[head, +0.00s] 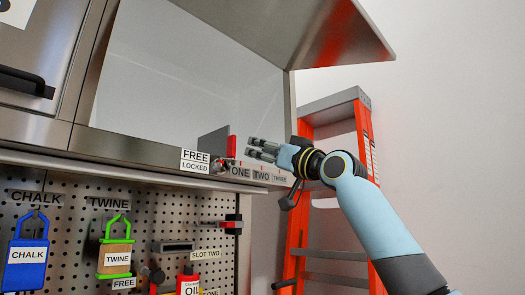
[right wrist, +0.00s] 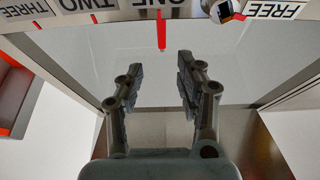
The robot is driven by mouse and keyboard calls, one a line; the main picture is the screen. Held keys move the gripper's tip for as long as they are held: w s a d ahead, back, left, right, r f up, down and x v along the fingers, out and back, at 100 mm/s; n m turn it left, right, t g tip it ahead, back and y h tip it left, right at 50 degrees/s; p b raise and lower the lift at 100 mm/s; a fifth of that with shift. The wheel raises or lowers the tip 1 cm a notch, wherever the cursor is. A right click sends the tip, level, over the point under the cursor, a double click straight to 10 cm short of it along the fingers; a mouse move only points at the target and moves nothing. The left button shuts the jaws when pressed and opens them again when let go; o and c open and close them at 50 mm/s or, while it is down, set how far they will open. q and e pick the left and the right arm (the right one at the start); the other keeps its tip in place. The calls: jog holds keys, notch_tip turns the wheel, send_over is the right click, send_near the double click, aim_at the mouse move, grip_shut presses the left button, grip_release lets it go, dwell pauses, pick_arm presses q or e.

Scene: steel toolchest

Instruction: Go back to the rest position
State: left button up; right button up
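My right gripper (head: 254,149) is raised in front of the lower right front edge of the open steel cabinet (head: 150,150), near the labels ONE, TWO and THREE (head: 261,174). In the right wrist view its two fingers (right wrist: 184,72) stand apart with nothing between them. My right arm comes in from the lower right of the head view. My left gripper is not in view.
The raised steel door (head: 290,30) overhangs the cabinet. An orange ladder (head: 370,150) stands close behind my right arm. A FREE/LOCKED label (head: 195,161) is left of the gripper.

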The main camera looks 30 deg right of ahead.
dwell(0.3)
jog(key=s+a+f+g+h, duration=0.1)
jog(key=s+f+g, duration=0.2)
jog(key=f, duration=0.9)
jog(key=s+a+f+m+g+h, duration=0.1)
jog(key=s+f+g+h, duration=0.15)
jog(key=f, duration=0.95)
jog(key=s+a+f+g+h, duration=0.15)
jog(key=s+f, duration=0.25)
jog(key=f, duration=0.8)
jog(key=s+f+g+h, duration=0.1)
jog(key=s+f+g, duration=0.4)
jog(key=s+f, duration=0.9)
jog(key=s+d+f+m+g+h, duration=0.1)
jog(key=s+f+g, duration=0.2)
jog(key=s, duration=0.6)
jog(key=s+d+f+m+g+h, duration=0.1)
jog(key=s+d+f+g, duration=0.2)
jog(key=s, duration=0.7)
notch_tip(320, 180, down, 29)
jog(key=s+d+g, duration=0.1)
jog(key=s+d, duration=0.1)
jog(key=s+f+g+b, duration=0.1)
jog(key=s+f, duration=1.4)
jog(key=s, duration=0.2)
jog(key=shift+s+d+f+m, duration=0.15)
jog(key=shift+s+d+m, duration=0.1)
jog(key=shift+s+m, duration=0.05)
